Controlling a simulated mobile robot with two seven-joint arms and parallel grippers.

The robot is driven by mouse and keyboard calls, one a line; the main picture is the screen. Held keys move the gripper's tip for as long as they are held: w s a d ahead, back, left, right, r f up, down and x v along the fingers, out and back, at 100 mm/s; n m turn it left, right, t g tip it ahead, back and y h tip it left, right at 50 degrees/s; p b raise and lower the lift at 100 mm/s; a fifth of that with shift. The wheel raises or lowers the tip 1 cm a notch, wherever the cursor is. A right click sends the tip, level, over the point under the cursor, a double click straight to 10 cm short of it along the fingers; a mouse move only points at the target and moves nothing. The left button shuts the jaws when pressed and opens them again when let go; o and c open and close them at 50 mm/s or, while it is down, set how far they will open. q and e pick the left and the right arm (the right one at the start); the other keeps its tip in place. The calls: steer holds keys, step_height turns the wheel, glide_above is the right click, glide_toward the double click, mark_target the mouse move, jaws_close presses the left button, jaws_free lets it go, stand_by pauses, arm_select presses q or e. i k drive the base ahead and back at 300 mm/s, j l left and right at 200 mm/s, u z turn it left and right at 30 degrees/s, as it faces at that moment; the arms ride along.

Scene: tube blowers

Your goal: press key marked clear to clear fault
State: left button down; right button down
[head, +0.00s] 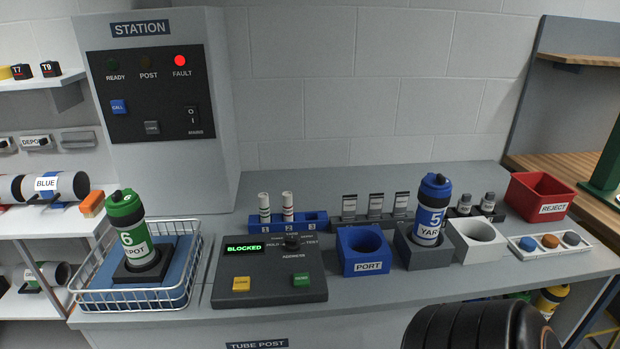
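A dark grey console (268,290) stands on the bench with a green lit display (244,247) reading BLOCKED. It has a yellow key (241,284) at left and a green key (303,280) at right; their lettering is too small to read surely. A black knob (292,242) sits near its top edge. The station panel (149,95) on the wall cabinet shows a red lit FAULT lamp (180,61), while the READY and POST lamps are dark. The panel also has a blue CALL key (119,106) and a grey key (152,128) with unclear lettering. Neither gripper is in view.
A wire basket (182,305) holding a green carrier (126,222) stands left of the console. A blue PORT holder (365,268) and a blue carrier (432,208) stand right of it. A vial rack (320,219) is behind. A black ribbed part covers the bottom right.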

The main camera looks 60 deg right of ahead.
mark_target(242, 283)
steer(key=z, duration=1.5)
